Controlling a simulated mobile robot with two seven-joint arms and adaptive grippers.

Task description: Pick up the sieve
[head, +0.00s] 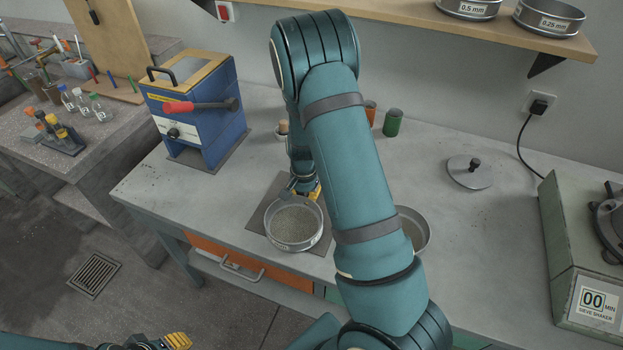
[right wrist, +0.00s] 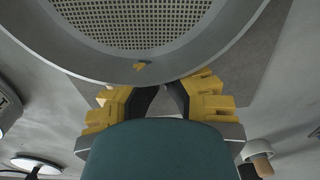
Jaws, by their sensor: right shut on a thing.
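The sieve (head: 296,246) is a round metal pan with a mesh floor and a pale label on its wall. It is over a dark mat (head: 262,217) on the bench; I cannot tell whether it touches the mat. My right gripper (head: 308,192), partly hidden by my arm, is shut on the far side of the sieve. In the right wrist view the yellow fingers (right wrist: 165,88) meet at the rim, with the sieve's mesh (right wrist: 140,22) beyond.
A metal pan (head: 414,228) stands right of my arm, partly hidden. A lid (head: 470,172) and green sieve shaker (head: 570,250) are further right. A blue machine (head: 195,115) stands left. Green jar (head: 393,123) is behind. A shelf (head: 430,20) with two sieves overhangs the back.

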